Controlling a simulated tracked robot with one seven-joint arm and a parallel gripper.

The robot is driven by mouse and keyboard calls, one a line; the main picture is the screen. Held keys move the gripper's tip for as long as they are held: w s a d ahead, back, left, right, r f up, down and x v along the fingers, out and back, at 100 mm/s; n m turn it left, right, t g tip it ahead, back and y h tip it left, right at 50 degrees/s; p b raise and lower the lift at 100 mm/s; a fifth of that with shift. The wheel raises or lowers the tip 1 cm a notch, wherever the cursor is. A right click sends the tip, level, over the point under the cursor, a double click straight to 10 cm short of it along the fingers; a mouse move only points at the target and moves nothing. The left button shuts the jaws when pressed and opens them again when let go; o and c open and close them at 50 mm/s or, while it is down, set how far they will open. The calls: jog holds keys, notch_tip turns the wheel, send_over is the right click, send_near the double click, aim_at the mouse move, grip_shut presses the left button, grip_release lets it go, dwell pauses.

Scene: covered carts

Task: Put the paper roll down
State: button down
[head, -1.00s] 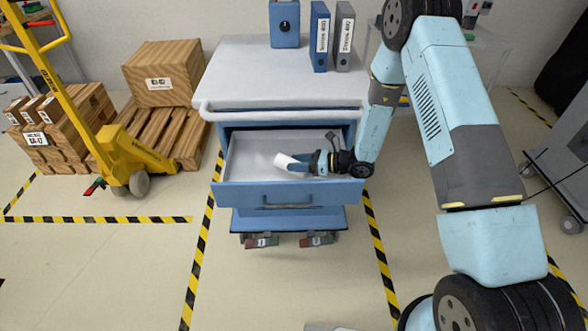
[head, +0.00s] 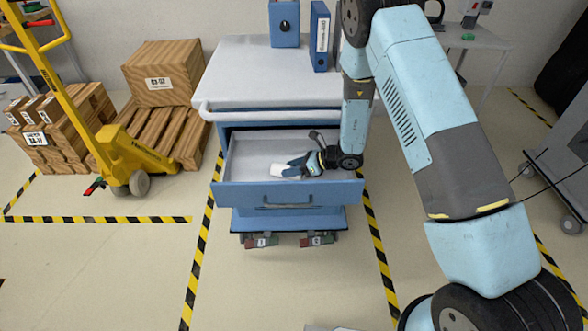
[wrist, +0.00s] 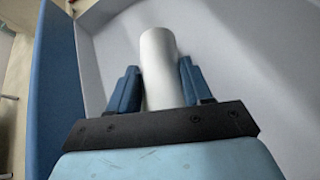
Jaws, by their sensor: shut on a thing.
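The white paper roll (head: 284,170) is in my gripper (head: 294,168), inside the open drawer (head: 245,160) of the blue cart. In the wrist view the roll (wrist: 160,62) lies lengthwise between the two blue fingers of my gripper (wrist: 157,85), which are shut on it. The roll's far end sticks out past the fingertips. It is low over the grey drawer floor (wrist: 235,60); I cannot tell whether it touches it. The blue drawer front (wrist: 55,90) is at the left in the wrist view.
The cart's grey top (head: 265,75) is above the drawer and carries a blue box (head: 284,22) and a blue binder (head: 320,38). The drawer's left part looks empty. A yellow pallet jack (head: 130,160) and wooden crates (head: 160,75) stand at the left.

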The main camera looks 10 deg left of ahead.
jog(key=shift+f, duration=0.1)
jog(key=shift+c, duration=2.3)
grip_release()
jog(key=shift+v, duration=3.75)
